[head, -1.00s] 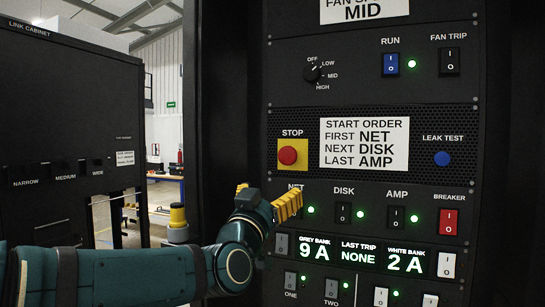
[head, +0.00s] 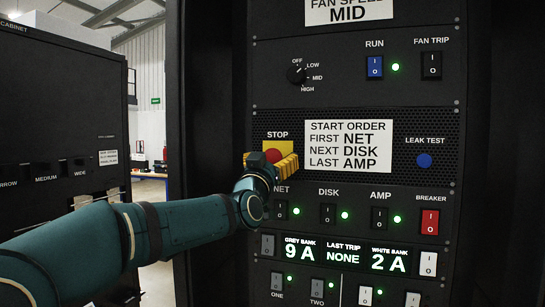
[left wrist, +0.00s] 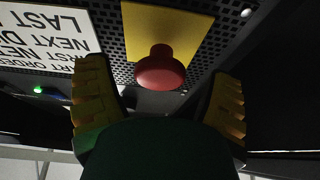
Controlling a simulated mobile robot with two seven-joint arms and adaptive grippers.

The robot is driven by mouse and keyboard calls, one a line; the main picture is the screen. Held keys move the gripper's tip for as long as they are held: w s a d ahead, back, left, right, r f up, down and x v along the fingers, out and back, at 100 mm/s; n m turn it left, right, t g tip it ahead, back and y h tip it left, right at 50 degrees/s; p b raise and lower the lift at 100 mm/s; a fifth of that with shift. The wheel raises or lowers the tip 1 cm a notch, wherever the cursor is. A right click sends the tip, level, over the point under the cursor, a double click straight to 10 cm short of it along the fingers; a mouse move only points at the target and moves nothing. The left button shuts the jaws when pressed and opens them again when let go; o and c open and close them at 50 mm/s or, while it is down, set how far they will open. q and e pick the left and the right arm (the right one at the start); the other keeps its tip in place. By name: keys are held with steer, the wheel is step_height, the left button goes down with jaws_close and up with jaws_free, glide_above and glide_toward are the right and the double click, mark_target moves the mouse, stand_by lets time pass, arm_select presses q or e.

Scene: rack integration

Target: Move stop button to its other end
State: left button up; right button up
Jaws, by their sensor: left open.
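The red stop button (head: 273,155) sits on a yellow plate (head: 284,146) under the STOP label on the rack panel. In the head view my left gripper partly covers the button and the plate's lower part. In the left wrist view the button (left wrist: 160,70) stands out from its plate (left wrist: 150,25). My left gripper (head: 272,163) is at the button; its yellow fingers are spread, one on each side of the button in the wrist view, with gaps to both. My right gripper is not in view.
The start order sign (head: 348,146) is right of the button. The NET switch (head: 281,210) is just below the gripper, with the DISK switch (head: 328,214) and red breaker switch (head: 430,222) further right. A dark link cabinet (head: 60,120) stands at the left.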

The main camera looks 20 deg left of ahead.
arm_select(q)
steer(key=shift+w+r, duration=0.2)
steer(key=shift+w, duration=0.25)
steer(key=c, duration=1.4)
steer(key=shift+o, duration=0.2)
steer(key=shift+w, duration=0.65)
steer(key=o, duration=1.4)
steer(key=shift+c, duration=0.2)
steer(key=v, duration=1.2)
steer(key=shift+d+f, duration=0.1)
steer(key=shift+f, duration=0.05)
